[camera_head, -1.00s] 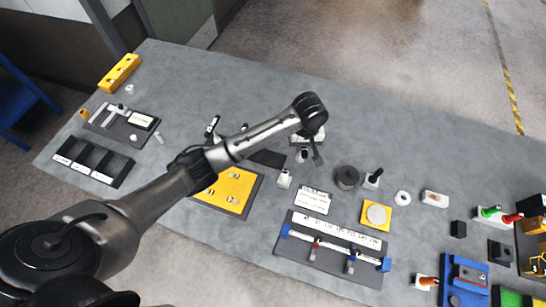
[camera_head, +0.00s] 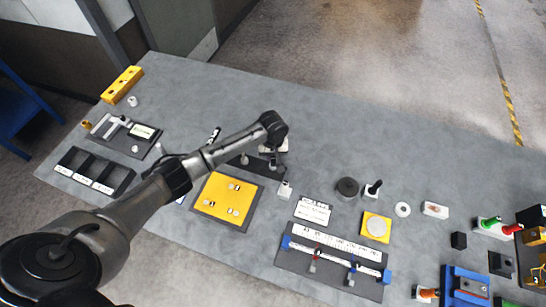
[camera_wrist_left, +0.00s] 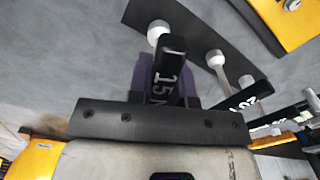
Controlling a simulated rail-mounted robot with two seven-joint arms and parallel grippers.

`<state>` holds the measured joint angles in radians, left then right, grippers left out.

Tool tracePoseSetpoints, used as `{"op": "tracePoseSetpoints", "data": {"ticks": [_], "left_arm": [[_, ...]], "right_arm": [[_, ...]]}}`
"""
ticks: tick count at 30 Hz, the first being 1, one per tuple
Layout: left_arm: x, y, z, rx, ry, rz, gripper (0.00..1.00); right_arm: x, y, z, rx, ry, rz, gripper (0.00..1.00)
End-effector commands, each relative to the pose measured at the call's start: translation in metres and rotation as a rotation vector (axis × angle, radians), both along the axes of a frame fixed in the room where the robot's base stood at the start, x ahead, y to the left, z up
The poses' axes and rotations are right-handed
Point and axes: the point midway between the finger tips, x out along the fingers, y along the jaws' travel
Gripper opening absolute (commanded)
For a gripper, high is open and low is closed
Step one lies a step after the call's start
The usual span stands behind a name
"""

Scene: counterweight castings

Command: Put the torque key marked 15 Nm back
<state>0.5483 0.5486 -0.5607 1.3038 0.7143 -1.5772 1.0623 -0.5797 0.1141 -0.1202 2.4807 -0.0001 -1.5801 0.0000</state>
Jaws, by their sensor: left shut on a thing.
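The torque key marked 15 (camera_wrist_left: 168,75) has a black handle and a pale round end. It sits between the purple fingertips of my left gripper (camera_wrist_left: 163,88), which is shut on it. In the head view my left gripper (camera_head: 274,163) is over the dark key rack (camera_head: 258,167), behind the yellow board; the held key is hard to make out there. In the wrist view the dark rack strip (camera_wrist_left: 205,22) lies beyond the key. I cannot tell whether the key touches it. Another black key, marked 20 (camera_wrist_left: 250,97), is to the right. My right gripper is out of view.
The yellow board (camera_head: 212,205) is in front of the rack. A white label card (camera_head: 313,211) and a grey fixture with a blue-ended bar (camera_head: 330,254) are to the right. A dark round weight (camera_head: 347,188) stands behind them. Bare table lies behind the rack.

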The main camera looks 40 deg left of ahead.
Motion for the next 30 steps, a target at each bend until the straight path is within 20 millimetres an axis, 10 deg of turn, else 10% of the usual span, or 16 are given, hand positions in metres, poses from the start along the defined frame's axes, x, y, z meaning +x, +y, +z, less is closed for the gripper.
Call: {"op": "tracePoseSetpoints", "data": {"ticks": [20, 21, 30], "left_arm": [[0.001, 0.000, -0.021, 0.000, -0.001, 0.002, 0.00], [0.000, 0.000, -0.023, 0.001, -0.001, 0.001, 0.20], [0.000, 0.000, -0.022, 0.001, -0.001, 0.001, 0.44]], "right_arm": [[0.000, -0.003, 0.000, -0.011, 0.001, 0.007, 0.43], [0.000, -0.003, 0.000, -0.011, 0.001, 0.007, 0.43], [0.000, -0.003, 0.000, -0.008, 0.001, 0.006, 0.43]]}}
